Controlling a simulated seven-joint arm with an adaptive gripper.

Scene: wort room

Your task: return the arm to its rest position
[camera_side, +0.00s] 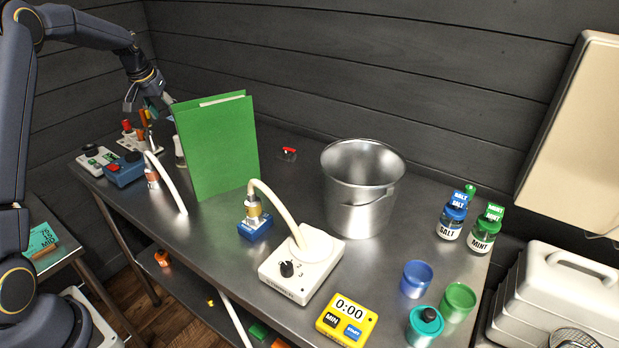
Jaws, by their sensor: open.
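My gripper (147,104) is at the upper left, above the far left end of the steel table. It is open, and I see nothing held in it. Its fingertips are small in view and sit close to some small upright coloured items. I cannot tell whether they touch. My arm reaches in from the left edge to this spot. An upright green folder (217,146) stands just right of the gripper and hides part of the table behind it.
The steel table (285,190) holds a metal pot (362,188), a white stirrer unit (301,265), a yellow timer (346,320), salt (451,222) and mint (483,238) jars, and blue (416,279) and green (457,302) cups. A dark plank wall (330,60) stands behind. Bare tabletop shows around the pot.

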